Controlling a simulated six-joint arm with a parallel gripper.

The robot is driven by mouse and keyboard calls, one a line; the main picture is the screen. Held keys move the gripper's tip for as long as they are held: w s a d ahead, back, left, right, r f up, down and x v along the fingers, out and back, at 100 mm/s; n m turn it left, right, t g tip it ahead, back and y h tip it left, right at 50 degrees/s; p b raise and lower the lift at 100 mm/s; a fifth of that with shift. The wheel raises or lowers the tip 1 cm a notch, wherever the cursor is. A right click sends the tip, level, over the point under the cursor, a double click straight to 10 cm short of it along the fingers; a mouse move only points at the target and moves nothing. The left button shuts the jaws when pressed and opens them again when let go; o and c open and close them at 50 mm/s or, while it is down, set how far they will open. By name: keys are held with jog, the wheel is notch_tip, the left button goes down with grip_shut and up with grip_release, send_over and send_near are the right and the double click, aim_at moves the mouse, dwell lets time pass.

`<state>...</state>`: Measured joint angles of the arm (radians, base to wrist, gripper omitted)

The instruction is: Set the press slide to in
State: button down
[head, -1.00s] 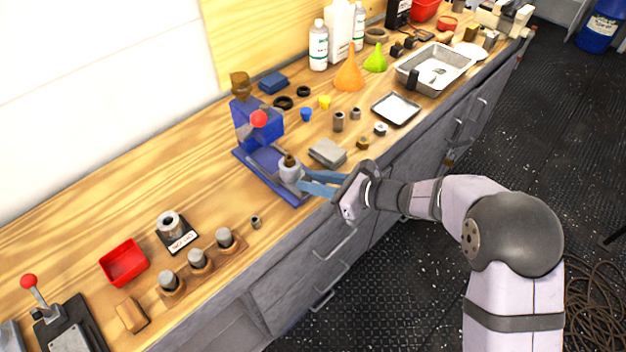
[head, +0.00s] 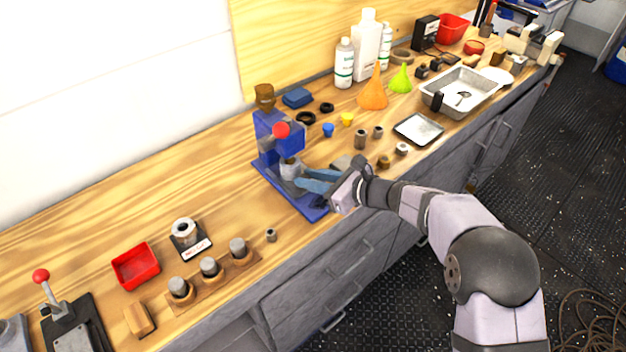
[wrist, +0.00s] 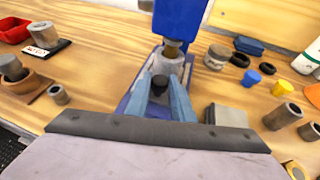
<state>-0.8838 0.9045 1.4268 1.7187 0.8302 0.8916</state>
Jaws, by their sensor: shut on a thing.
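The blue press (head: 278,140) stands on the bench with a red ball (head: 281,130) on its lever. Its slide carries a grey cup-like holder (head: 290,168), which sits in under the press head, close to the column. In the wrist view the holder (wrist: 170,65) lies below the blue head (wrist: 180,18), with a brass-coloured piece (wrist: 172,48) between them. My gripper (head: 303,180) reaches in from the front. In the wrist view its blue fingers (wrist: 161,88) are shut on the slide's black knob (wrist: 159,82). The fingers partly hide the slide.
A grey block (wrist: 226,116) lies close to the right of my fingers. Left of the press are three cylinders in a wooden rack (head: 210,268), a red bin (head: 136,266) and a labelled stand (head: 197,248). Bottles and funnels stand behind right. Bench between press and rack is mostly clear.

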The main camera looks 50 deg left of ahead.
jog(key=c, duration=1.6)
grip_release()
jog(key=shift+a+r, duration=0.15)
jog(key=shift+a, duration=0.05)
jog(key=shift+o, duration=0.3)
jog(key=shift+a, duration=0.1)
jog(key=shift+w+d, duration=0.2)
jog(key=shift+d, duration=0.35)
jog(key=shift+b+v, duration=0.85)
jog(key=shift+v, duration=2.35)
jog(key=shift+s, duration=0.1)
